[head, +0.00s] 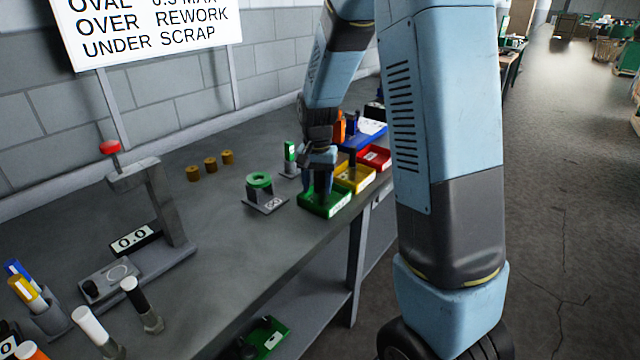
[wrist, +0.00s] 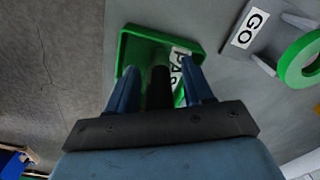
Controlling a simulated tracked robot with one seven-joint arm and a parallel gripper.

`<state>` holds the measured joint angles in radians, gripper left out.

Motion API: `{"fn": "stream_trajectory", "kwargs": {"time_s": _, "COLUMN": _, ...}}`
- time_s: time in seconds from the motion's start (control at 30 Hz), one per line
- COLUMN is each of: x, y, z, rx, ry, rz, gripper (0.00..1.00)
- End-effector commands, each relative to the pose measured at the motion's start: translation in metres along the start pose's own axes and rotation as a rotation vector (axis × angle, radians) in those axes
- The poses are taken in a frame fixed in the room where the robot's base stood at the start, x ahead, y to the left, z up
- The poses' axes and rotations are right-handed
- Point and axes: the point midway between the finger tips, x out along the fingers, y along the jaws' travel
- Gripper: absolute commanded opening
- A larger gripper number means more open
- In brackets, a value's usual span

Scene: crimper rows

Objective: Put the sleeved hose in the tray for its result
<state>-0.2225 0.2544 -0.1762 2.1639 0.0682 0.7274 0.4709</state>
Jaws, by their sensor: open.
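My gripper (head: 320,186) points down into the green tray (head: 338,208) at the bench's front edge. In the wrist view its two blue fingers (wrist: 163,78) are apart. A dark hose (wrist: 160,90) is between them with a gap on each side, inside the green tray (wrist: 128,42). A label partly reading "PAS" shows on that tray. The hose's sleeve cannot be made out, and my gripper hides its near end. A yellow tray (head: 356,180) and a red tray (head: 375,158) stand behind the green one.
A green ring gauge (head: 260,181) marked GO stands just left of the green tray. A press-like gauge (head: 165,205) with a red knob and a 0.0 display (head: 134,241) stands farther left. Several brass sleeves (head: 210,164) stand behind. The middle of the bench is clear.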

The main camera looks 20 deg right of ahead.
Motion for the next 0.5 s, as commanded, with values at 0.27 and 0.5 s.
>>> {"fn": "stream_trajectory", "kwargs": {"time_s": 0.27, "x": -0.013, "y": -0.001, "z": 0.0, "rx": -0.001, "ry": 0.003, "rz": -0.002, "gripper": 0.51}}
{"fn": "stream_trajectory", "kwargs": {"time_s": 0.5, "x": -0.056, "y": -0.001, "z": -0.001, "rx": -0.001, "ry": 0.004, "rz": -0.004, "gripper": 0.51}}
